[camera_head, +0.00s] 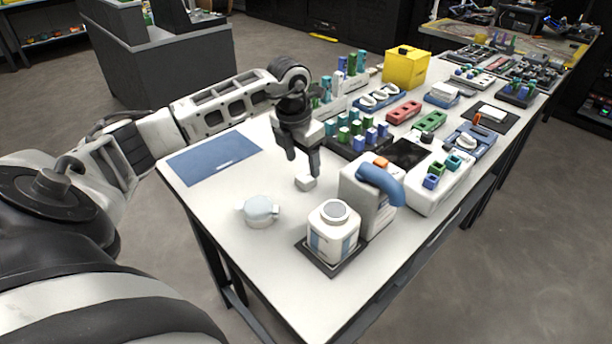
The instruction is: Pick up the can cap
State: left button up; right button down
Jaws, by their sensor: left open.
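My left gripper (302,166) reaches in from the left and points down, its two dark fingers apart. A small white block-like piece (306,183) is on the white table just below the fingertips, and nothing shows between them. A round pale-blue and white lid-like piece (261,211) with side tabs lies on the table to the left of and nearer than the gripper. A white can (333,234) with a blue band and a round grey top stands upright on a dark pad. I cannot tell for sure which piece is the can cap. My right gripper is out of view.
A white device (362,205) with a curved blue handle stands right behind the can. Racks of green and blue pieces (355,133) are right of the gripper. A blue mat (214,158) lies at left. A yellow box (406,67) is further back.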

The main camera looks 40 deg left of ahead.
aim_at(306, 176)
pick_arm(q)
jog(key=f, duration=0.2)
jog(key=w+f, duration=0.1)
jog(key=f, duration=0.1)
jog(key=shift+f, duration=0.4)
jog(key=c, duration=1.1)
jog(key=shift+r, duration=0.2)
jog(key=shift+r, duration=0.3)
notch_tip(306, 176, up, 2)
jog(key=shift+r, duration=0.1)
jog(key=s+d+r, duration=0.9)
jog(key=d+r, duration=0.1)
jog(key=shift+s+d+b, duration=0.15)
jog(key=shift+s+b, duration=0.15)
